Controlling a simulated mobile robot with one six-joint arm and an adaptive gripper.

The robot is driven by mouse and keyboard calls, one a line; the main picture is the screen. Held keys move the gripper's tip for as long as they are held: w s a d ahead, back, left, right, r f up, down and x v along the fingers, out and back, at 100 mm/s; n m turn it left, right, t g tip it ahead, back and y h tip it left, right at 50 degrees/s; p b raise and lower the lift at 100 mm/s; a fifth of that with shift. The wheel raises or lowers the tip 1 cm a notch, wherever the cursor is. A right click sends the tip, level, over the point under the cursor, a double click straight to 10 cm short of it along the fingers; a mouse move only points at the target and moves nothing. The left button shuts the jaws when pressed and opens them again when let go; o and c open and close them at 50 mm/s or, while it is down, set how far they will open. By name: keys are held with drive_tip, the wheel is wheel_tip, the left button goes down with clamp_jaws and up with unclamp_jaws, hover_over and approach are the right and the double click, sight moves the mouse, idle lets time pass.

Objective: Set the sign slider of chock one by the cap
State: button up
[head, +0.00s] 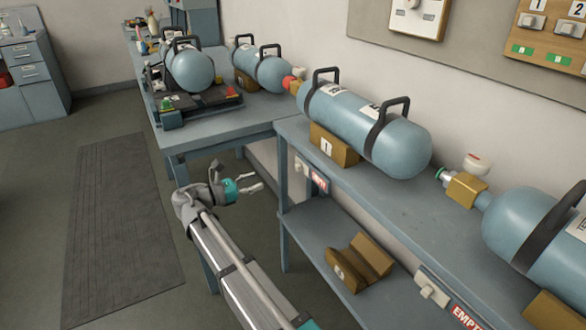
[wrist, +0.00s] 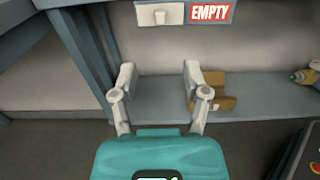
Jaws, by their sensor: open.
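Chock one (head: 326,146), a brown block marked 1, sits on the upper shelf under a blue cylinder (head: 365,125) with two dark handles. A red cap-like piece (head: 288,82) shows at that cylinder's left end; its details are small. The sign slider (head: 299,167), a pale plate with a knob, is on the shelf's front edge beside a partly hidden red sign (head: 319,180). In the wrist view, the knob (wrist: 161,16) stands left of a red sign reading EMPTY (wrist: 210,13). My gripper (head: 254,182) is open and empty, apart from the slider; its fingers (wrist: 160,76) point toward the shelf.
An empty brown chock (head: 358,263) lies on the lower shelf. A second slider (head: 430,290) and EMPTY sign are further right, below another cylinder (head: 530,230) with a brass valve (head: 466,187). A blue bench (head: 215,122) stands behind. Floor is clear left of my arm.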

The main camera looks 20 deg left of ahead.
sight(296, 167)
drive_tip(key=x, duration=1.3)
clamp_jaws()
